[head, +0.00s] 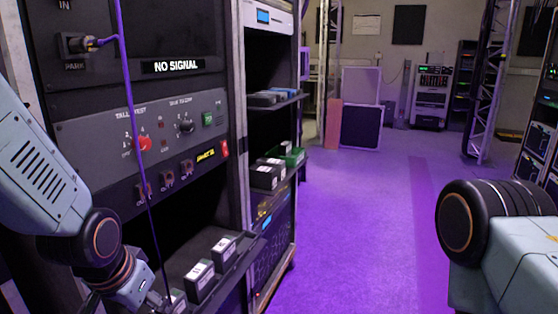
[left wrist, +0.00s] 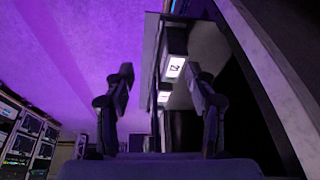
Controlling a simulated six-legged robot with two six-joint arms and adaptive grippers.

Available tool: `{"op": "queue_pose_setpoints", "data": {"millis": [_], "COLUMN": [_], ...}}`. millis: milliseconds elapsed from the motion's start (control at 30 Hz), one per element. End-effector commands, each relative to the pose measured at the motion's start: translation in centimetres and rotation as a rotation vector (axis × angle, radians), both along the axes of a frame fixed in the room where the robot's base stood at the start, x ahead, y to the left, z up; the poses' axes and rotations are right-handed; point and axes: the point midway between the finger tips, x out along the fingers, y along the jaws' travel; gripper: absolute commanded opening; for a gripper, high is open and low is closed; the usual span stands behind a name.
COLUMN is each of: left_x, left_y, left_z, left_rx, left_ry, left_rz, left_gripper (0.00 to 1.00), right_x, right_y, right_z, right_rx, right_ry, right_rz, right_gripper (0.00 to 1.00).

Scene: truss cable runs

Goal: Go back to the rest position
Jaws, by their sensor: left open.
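My left arm comes in from the left of the head view and reaches down to the lower shelf, with its gripper partly cut off at the bottom edge. In the left wrist view my left gripper (left wrist: 164,88) is open, its two dark fingers spread with nothing seen held between them. White-labelled dark boxes (left wrist: 173,67) show beyond the fingers. My right arm shows at the right of the head view, but its gripper is out of view.
A rack panel (head: 150,125) stands close on the left. A purple cable (head: 128,90) runs from the PARK plug (head: 78,43) down past it. Labelled boxes (head: 203,280) sit on the lower shelf. The purple-lit floor (head: 365,220) is clear; a truss (head: 490,80) stands at the right.

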Motion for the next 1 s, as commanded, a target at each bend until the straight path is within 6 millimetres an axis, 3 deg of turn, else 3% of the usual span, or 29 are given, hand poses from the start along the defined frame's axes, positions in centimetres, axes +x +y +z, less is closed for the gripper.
{"op": "queue_pose_setpoints", "data": {"millis": [133,267,467,600,700,800,1000], "left_x": [-0.4,-2.8,-9.4,-15.8,-20.6,-23.9,-26.5], "left_y": [-0.3,-0.3,0.0,0.1,0.1,0.1,0.1], "left_z": [-3.9,-8.9,-16.1,-20.2,-22.5,-23.8,-24.7], "left_rx": [-0.037,-0.063,-0.068,-0.051,-0.034,-0.024,-0.017], "left_ry": [-0.061,-0.073,-0.003,0.112,0.221,0.297,0.356], "left_rz": [0.076,0.152,0.231,0.254,0.257,0.256,0.257], "left_gripper": [0.56,0.56,0.56,0.56,0.56,0.56,0.56], "right_x": [0.0,0.0,0.0,0.0,0.0,0.0,0.0], "right_y": [0.0,0.0,0.0,0.0,0.0,0.0,0.0], "right_z": [0.0,0.0,0.0,0.0,0.0,0.0,0.0], "right_rx": [0.0,0.0,0.0,0.0,0.0,0.0,0.0], "right_ry": [0.001,0.001,0.001,0.001,0.001,0.001,0.001], "right_rz": [0.0,0.0,0.0,0.0,0.0,0.0,0.0], "right_gripper": [0.0,0.0,0.0,0.0,0.0,0.0,0.0]}}
